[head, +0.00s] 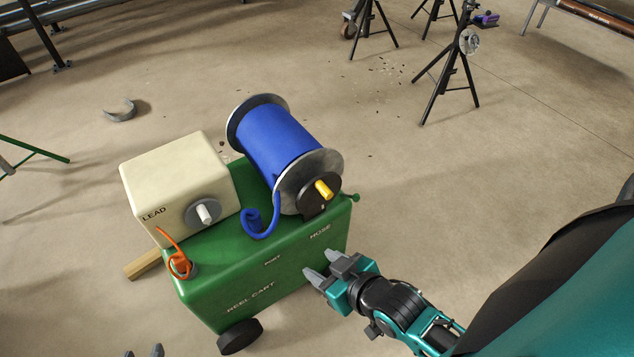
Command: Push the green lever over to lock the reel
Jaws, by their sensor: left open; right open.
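The green reel cart (262,290) stands left of centre in the head view. A blue hose reel (275,140) with grey metal flanges is mounted on its top. The green lever (352,197) is a short rod with a round knob, sticking out to the right at the foot of the reel's near flange. My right gripper (318,265) is open and empty in front of the cart's right part, below the lever and apart from it. Only the fingertips of my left gripper (143,352) show at the bottom edge; they are apart and hold nothing visible.
A cream box (175,185) marked LEAD with a grey knob and an orange cable (179,262) sits on the cart's left. A yellow handle (323,189) is on the reel's hub. Pipe stands (447,85) stand at the back. Floor right of the cart is clear.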

